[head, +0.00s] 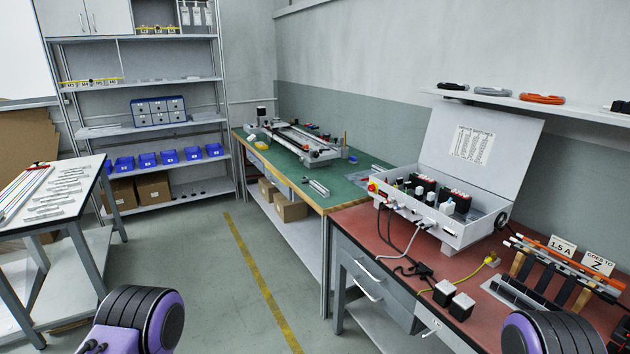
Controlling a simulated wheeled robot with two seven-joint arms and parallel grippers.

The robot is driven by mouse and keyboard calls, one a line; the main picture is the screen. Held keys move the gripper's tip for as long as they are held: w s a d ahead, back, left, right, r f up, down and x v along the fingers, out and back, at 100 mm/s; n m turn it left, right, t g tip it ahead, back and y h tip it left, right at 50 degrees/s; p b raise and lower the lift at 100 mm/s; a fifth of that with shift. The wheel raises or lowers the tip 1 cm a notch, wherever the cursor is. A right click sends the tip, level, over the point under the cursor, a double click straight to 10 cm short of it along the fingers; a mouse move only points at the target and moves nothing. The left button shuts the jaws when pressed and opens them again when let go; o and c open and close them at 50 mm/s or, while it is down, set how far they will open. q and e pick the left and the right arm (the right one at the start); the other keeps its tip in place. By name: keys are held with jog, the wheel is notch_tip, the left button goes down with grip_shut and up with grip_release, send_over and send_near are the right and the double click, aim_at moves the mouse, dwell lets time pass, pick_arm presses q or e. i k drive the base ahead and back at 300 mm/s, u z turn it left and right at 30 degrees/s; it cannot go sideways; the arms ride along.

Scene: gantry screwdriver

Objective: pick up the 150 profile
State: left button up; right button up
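Several grey metal profiles (62,190) of differing lengths lie in rows on the white-topped table (88,166) at the left. I cannot read any length marks, so I cannot tell which is the 150 profile. Longer rails (24,190) lie beside them along the table's left side. Another short metal piece (317,187) lies on the green bench top in the middle. Only purple and black links of my two arms show at the bottom edge; neither of my grippers is in view.
The green bench (352,190) holds a gantry machine (298,141). The red bench (345,220) holds an open control box (462,229), cables and racked tools. Shelving with blue bins (169,157) stands at the back. The grey floor (200,270) between the tables is clear, with a yellow line.

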aim_at(314, 184)
jog(key=u, duration=0.05)
jog(key=i, duration=0.25)
jog(key=u, duration=0.95)
jog(key=i, duration=2.65)
jog(key=z, duration=1.45)
